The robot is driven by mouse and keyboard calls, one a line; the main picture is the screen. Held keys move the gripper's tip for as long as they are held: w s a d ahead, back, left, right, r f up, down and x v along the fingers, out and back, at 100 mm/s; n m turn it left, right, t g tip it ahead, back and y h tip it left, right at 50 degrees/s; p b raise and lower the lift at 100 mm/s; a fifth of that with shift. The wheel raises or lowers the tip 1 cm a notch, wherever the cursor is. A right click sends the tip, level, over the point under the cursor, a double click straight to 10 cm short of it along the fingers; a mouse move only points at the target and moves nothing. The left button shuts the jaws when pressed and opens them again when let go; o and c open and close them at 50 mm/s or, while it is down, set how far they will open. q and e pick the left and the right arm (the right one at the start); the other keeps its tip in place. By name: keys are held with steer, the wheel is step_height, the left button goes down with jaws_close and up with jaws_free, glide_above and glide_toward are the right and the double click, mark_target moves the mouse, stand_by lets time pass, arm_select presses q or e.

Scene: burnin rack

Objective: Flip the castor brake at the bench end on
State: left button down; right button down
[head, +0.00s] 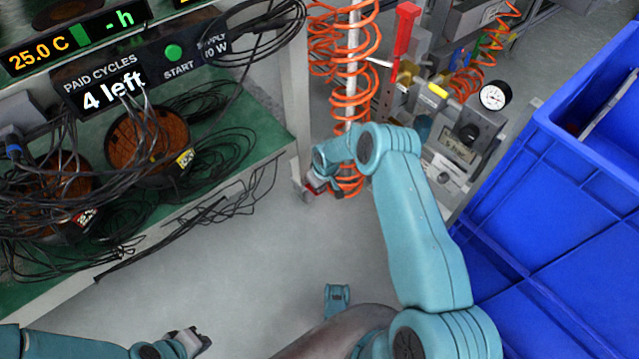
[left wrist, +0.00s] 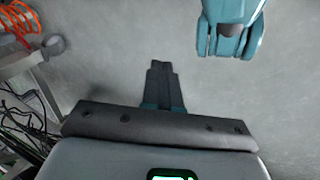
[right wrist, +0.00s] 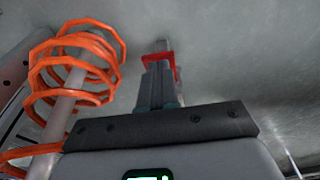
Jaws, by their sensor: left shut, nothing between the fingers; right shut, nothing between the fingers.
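The castor brake is a small red lever (head: 317,187) at the foot of the bench's white end post (head: 297,110). In the right wrist view the red lever (right wrist: 176,66) shows just beyond my fingertips, with a grey piece behind it. My right gripper (head: 316,177) is shut and empty, with its tips at or very close to the lever; I cannot tell whether they touch. It also shows in the right wrist view (right wrist: 158,72). The lever is partly hidden by the fingers. My left gripper (head: 196,340) is shut and empty, low over the floor, away from the castor.
An orange coiled hose (head: 348,100) hangs around a pale pole right beside my right gripper. Black cables (head: 190,222) trail over the bench edge. A valve and gauge assembly (head: 470,125) and a blue crate (head: 560,190) stand to the right. Grey floor (head: 240,265) in the middle is clear.

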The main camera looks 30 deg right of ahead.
arm_select(q)
steer(key=shift+r, duration=0.1)
